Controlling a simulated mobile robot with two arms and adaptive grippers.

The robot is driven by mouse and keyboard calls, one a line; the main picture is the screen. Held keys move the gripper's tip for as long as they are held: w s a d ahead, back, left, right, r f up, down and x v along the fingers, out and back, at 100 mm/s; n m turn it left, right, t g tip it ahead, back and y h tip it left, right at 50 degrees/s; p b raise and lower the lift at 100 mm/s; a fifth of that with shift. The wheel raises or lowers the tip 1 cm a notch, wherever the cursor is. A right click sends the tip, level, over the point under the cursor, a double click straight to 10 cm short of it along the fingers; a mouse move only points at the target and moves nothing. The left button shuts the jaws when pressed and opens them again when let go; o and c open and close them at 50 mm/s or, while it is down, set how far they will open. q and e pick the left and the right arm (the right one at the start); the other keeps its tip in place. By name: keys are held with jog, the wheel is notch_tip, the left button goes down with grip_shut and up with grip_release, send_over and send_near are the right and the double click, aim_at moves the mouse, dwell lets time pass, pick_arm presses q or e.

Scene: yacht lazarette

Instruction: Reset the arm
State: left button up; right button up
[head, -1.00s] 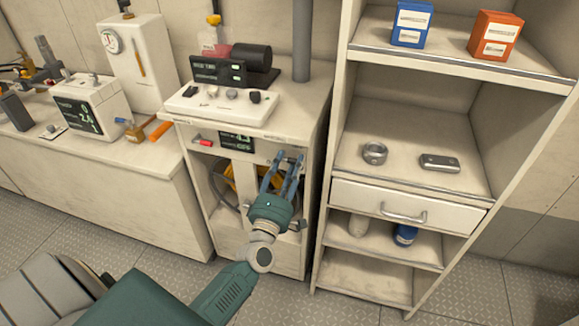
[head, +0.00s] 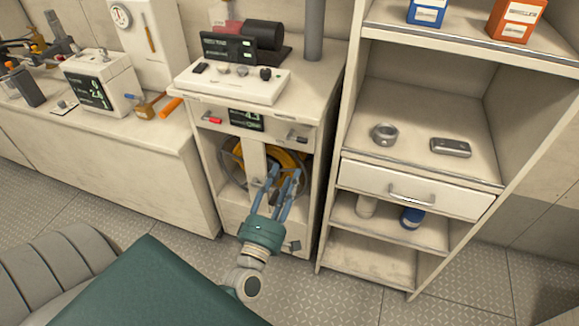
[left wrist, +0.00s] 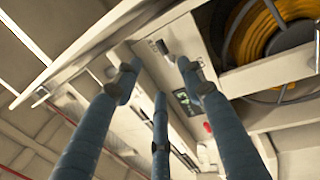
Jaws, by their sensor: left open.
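My left gripper (head: 281,180) is in front of the open lower bay of the cabinet (head: 313,165), below its small control panel. Its blue-grey fingers are spread, with nothing between them. In the left wrist view the fingers (left wrist: 155,95) stand apart, with the cabinet front behind them. On the panel are a small display (head: 246,120), a red-tipped switch (head: 213,119) on the left and a dark-handled switch (head: 298,138) on the right. No contact with the switches shows in the head view. My right gripper is not in view.
An orange hose reel (head: 283,160) sits inside the bay; it also shows in the left wrist view (left wrist: 285,25). To the right stands a shelf unit with a drawer (head: 415,189), a metal ring (head: 384,133) and boxes. A bench (head: 150,140) with instruments is left. Floor in front is partly clear.

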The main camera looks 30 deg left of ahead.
pick_arm(q)
jog(key=shift+s, duration=0.2)
jog(key=shift+f, duration=0.1)
